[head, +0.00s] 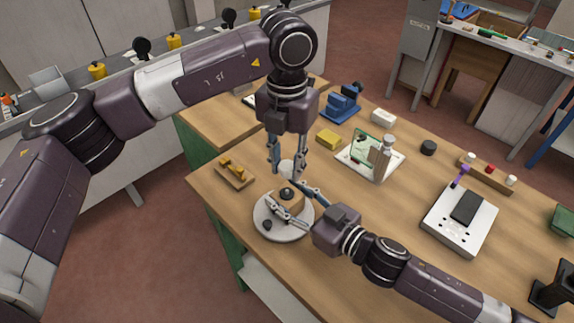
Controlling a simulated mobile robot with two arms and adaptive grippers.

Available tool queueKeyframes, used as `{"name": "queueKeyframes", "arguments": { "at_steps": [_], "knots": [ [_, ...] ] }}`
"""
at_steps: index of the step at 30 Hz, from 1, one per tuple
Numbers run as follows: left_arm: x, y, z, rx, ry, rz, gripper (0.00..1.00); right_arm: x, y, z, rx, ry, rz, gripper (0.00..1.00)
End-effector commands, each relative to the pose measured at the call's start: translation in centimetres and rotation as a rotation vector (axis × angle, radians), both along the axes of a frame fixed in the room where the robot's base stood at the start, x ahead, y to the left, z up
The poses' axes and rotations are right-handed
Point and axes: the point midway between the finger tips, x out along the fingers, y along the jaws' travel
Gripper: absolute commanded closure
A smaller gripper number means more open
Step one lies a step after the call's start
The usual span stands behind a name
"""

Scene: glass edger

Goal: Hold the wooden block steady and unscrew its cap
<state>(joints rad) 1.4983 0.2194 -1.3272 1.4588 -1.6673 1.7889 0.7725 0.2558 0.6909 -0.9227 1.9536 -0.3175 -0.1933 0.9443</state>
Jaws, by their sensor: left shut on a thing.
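The wooden block (294,203) sits on a round grey plate (262,211) near the table's front-left edge. A dark round knob (287,192) is on its top. My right gripper (283,203) reaches in from the lower right, with one finger on each side of the block. I cannot tell whether both fingers touch it. My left gripper (287,175) points down just above and behind the block, fingers a little apart, on a pale round piece (287,167). I cannot tell whether this piece is the cap. The fingers partly hide the block.
A small dark ball (267,225) lies on the plate. A wooden holder with yellow pieces (234,172) is to the left. The table's front-left edge is close.

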Motion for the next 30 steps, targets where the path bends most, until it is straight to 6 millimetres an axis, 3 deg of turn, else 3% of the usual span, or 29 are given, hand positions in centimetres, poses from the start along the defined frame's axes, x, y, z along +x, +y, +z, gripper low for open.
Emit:
{"name": "queueKeyframes", "arguments": {
  "at_steps": [4, 14, 30],
  "knots": [
    [0.0, 0.0, 0.0, 0.0, 0.0, 0.0, 1.0, 0.0, 0.0, 0.0, 0.0, 0.0, 0.0, 0.36],
    [0.0, 0.0, 0.0, 0.0, 0.0, 0.0, 1.0, -0.2, -0.2, 0.0, 0.0, 0.0, -0.001, 0.36],
    [0.0, 0.0, 0.0, 0.0, 0.0, 0.0, 1.0, -5.7, -5.6, 1.0, -0.001, 0.005, 0.0, 0.36]
  ]
}}
